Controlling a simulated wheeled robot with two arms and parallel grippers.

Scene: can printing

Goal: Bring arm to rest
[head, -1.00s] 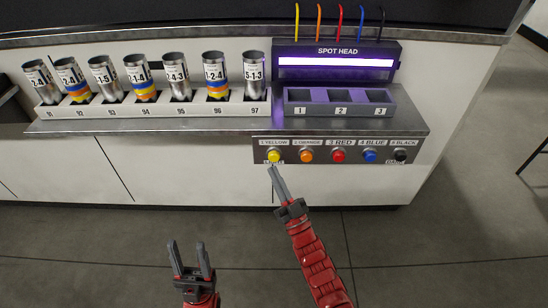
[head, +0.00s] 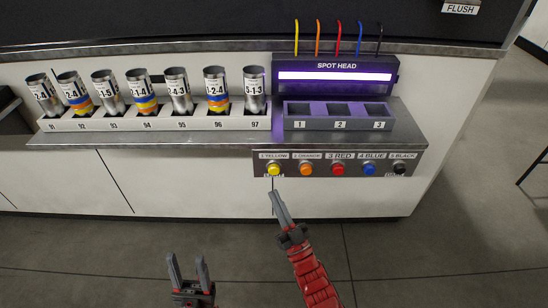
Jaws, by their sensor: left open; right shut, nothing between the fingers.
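My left gripper (head: 188,270) is low in the head view, with its two fingers apart and nothing between them, over the floor in front of the counter. My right gripper (head: 280,207) has its fingers together and empty. It points up toward the button panel (head: 290,183), with its tips a little below the yellow button (head: 273,170) in the picture and apart from it. My red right arm comes up from the bottom edge.
Several cans, such as the one over 97 (head: 254,90), stand in a numbered white rack (head: 125,124) on the counter. The spot head (head: 337,68) with its lit purple bar is above an empty three-slot holder (head: 290,124).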

